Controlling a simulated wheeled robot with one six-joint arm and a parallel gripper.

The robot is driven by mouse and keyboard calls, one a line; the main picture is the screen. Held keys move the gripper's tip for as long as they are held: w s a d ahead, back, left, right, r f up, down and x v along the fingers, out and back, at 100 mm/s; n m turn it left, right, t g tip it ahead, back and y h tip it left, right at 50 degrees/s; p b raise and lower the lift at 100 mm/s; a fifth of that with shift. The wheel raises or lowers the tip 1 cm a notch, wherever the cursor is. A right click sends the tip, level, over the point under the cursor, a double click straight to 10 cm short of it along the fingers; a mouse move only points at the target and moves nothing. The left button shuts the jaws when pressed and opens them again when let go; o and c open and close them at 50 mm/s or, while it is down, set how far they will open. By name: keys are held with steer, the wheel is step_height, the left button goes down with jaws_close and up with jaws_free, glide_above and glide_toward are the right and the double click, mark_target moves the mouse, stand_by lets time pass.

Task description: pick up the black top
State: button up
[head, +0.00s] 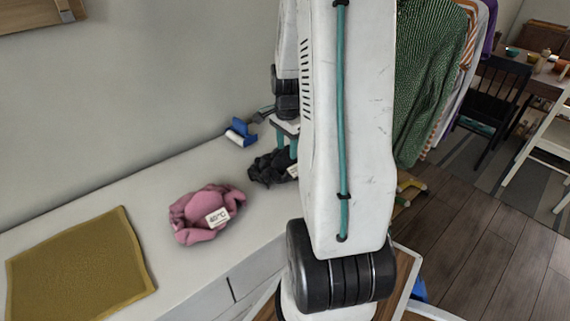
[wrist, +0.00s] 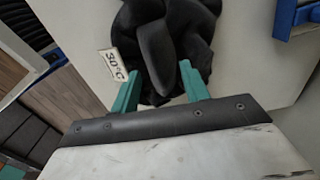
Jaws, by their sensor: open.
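The black top (head: 268,168) lies crumpled on the white counter, partly hidden behind my arm in the head view. In the wrist view the black top (wrist: 165,45) fills the upper middle, with a white care tag (wrist: 119,66) at its left side. My gripper (wrist: 160,88) is open, with its two teal fingers apart at the near edge of the black top. A fold of dark cloth shows between the fingertips. In the head view my gripper (head: 283,140) is above or at the black top; I cannot tell whether the fingers touch it.
A pink crumpled garment (head: 205,214) with a tag lies left of the black top. A mustard cloth (head: 82,268) lies flat at the counter's left. A blue-and-white object (head: 240,132) stands behind the black top. Hanging clothes (head: 432,75) are to the right.

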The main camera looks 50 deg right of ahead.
steer(key=shift+f, duration=0.65)
jaws_close()
steer(key=shift+r, duration=0.2)
